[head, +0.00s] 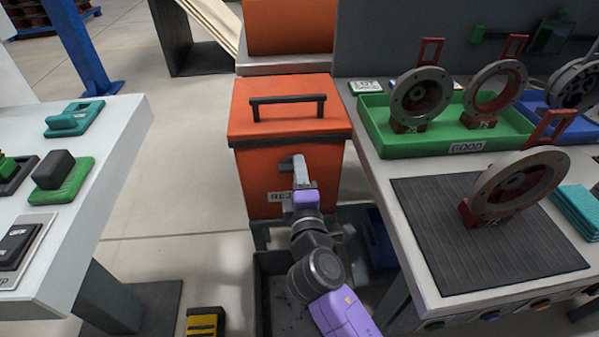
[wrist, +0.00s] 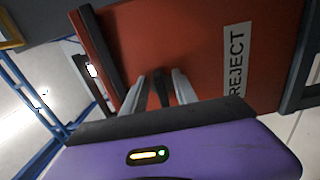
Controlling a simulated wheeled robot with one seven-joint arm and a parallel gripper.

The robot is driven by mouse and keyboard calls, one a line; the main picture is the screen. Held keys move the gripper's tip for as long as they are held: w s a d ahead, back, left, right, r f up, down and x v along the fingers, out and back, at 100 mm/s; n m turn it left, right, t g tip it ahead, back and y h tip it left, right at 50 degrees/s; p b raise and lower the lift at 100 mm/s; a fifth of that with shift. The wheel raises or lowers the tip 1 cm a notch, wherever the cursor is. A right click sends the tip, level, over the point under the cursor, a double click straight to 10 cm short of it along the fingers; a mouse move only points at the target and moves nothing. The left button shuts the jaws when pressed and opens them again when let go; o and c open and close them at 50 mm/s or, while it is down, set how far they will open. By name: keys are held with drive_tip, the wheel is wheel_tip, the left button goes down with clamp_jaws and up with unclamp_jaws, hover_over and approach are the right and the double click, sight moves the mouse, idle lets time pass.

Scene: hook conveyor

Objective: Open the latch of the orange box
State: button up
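The orange box (head: 255,165) stands between the two work surfaces, its lid closed with a black bar handle (head: 287,103) on top. My gripper (head: 298,162) is at the box's front face, just above the REJECT label, and partly covers it. In the wrist view, the orange box (wrist: 135,35) fills the background. The two pale fingers of my gripper (wrist: 158,75) stand apart, one on each side of a dark upright latch (wrist: 160,90) on the box front. Narrow gaps seem to show between latch and fingers. Whether the fingertips touch the box is unclear.
The grey table (head: 405,220) on the right holds a green tray (head: 400,150) and a dark mat (head: 450,255) with metal rings. A white table (head: 95,185) stands on the left. A dark bin (head: 270,265) lies below the box.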

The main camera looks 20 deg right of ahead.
drive_tip(key=v, duration=0.8)
drive_tip(key=shift+w, duration=0.1)
idle(0.3)
drive_tip(key=s+a+m+y, duration=0.5)
drive_tip(key=s+y, duration=0.2)
drive_tip(key=s, duration=0.3)
drive_tip(key=s+d+f+m+g+h, duration=0.1)
drive_tip(key=s+d+m, duration=0.3)
drive_tip(key=s, duration=0.9)
drive_tip(key=s+d+f+m+g, duration=0.15)
drive_tip(key=s+m, duration=0.35)
drive_tip(key=s, duration=0.8)
wheel_tip(320, 180, up, 18)
drive_tip(key=p, duration=1.7)
drive_tip(key=shift+d+p, duration=0.25)
drive_tip(key=shift+p, duration=0.15)
